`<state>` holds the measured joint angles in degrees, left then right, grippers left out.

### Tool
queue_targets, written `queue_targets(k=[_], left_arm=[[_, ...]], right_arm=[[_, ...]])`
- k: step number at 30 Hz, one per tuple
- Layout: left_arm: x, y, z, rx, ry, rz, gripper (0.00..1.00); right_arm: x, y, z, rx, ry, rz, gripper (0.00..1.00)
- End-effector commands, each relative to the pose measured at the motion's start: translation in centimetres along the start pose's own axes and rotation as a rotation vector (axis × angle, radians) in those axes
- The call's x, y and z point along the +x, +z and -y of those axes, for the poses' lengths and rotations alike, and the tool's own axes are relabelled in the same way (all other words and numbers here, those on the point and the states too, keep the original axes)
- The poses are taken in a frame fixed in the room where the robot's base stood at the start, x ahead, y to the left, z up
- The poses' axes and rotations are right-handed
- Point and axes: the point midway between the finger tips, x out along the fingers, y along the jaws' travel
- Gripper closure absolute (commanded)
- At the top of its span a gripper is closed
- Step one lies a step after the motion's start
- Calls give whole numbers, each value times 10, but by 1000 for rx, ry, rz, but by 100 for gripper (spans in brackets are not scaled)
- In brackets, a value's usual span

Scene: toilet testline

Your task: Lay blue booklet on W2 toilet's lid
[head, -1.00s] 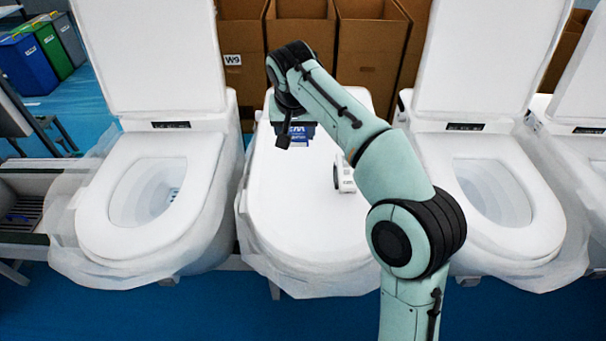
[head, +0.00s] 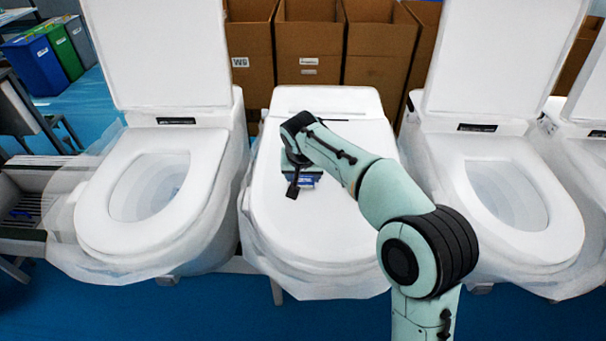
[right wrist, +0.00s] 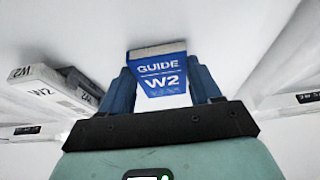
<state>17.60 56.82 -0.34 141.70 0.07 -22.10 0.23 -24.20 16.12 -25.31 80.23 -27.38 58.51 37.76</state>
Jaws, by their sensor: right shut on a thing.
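The blue booklet, marked GUIDE W2 (right wrist: 162,68), is held between the dark fingers of my right gripper (right wrist: 163,88) in the right wrist view. In the head view, my right gripper (head: 298,178) is over the middle toilet's closed white lid (head: 310,232), and a small blue part of the booklet (head: 307,181) shows beside it. I cannot tell whether the booklet touches the lid. My left gripper is not in view.
White boxes, one marked W2 (right wrist: 42,92), lie left of the gripper in the right wrist view. Open-lidded toilets stand left (head: 150,235) and right (head: 505,245) of the middle one. Cardboard boxes (head: 310,45) stand behind. The lid's front is clear.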

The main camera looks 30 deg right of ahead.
Motion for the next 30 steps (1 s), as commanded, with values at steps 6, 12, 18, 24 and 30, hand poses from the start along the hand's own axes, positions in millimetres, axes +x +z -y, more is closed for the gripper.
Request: queue_targets(k=[6,12,18,24,30], left_arm=[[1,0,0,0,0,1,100],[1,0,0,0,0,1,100],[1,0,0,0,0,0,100],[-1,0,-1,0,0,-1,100],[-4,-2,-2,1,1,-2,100]], right_arm=[[1,0,0,0,0,-1,67],[1,0,0,0,0,-1,12],[0,0,0,0,0,-1,12],[-18,-2,0,2,-4,-4,12],[-61,-2,1,0,-6,-5,12]])
